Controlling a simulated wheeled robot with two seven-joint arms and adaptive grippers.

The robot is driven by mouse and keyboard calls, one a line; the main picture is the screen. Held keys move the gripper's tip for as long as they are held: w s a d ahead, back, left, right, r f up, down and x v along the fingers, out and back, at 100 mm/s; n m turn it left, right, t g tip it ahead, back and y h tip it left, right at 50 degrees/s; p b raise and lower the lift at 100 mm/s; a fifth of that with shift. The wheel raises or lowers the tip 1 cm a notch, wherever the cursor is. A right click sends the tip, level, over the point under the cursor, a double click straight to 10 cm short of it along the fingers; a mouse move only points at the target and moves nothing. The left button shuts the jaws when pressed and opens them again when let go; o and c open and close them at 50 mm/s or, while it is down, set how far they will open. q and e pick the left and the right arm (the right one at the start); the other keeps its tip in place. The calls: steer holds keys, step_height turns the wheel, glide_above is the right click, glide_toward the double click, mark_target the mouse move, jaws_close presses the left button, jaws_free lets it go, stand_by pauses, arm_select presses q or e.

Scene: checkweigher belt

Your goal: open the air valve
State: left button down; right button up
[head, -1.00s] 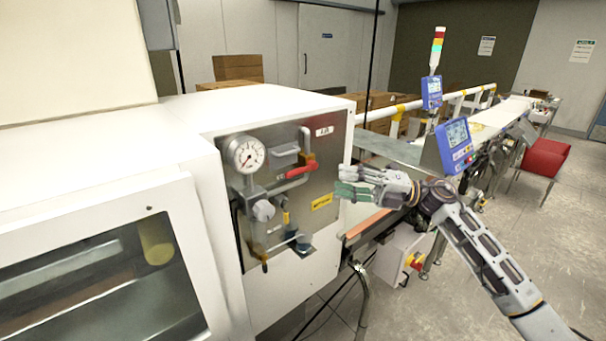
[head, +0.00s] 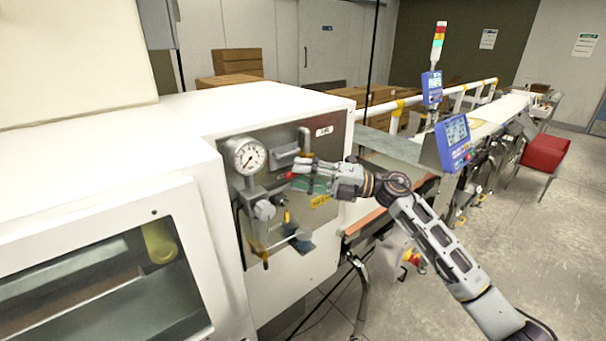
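The air valve is on the steel panel (head: 323,222) on the white machine's side. Its red lever (head: 290,175) shows only as a short red tip; the rest is behind my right gripper. The brownish valve body (head: 306,157) sits at the pipe just above. My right gripper (head: 299,174) reaches in from the right. Its fingers look apart, one above and one below the lever's level. I cannot tell whether they touch it. My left gripper is not in view.
A pressure gauge (head: 250,157), a grey regulator knob (head: 264,210) and pipes crowd the panel left of the lever. A blue display (head: 453,142) and the conveyor stand to the right. A yellow label (head: 321,200) is below the gripper.

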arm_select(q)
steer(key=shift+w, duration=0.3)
arm_select(e)
jaws_close()
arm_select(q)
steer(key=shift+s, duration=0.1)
arm_select(e)
steer(key=shift+a, duration=0.1)
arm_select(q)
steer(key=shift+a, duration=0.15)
arm_select(e)
steer(key=shift+r+m+t+y, duration=0.3)
steer(key=shift+m+y, duration=0.15)
steer(key=shift+m, duration=0.2)
steer(key=shift+r+m+t+y, duration=0.25)
steer(key=shift+m+y, duration=0.2)
steer(key=shift+m, duration=0.2)
jaws_free()
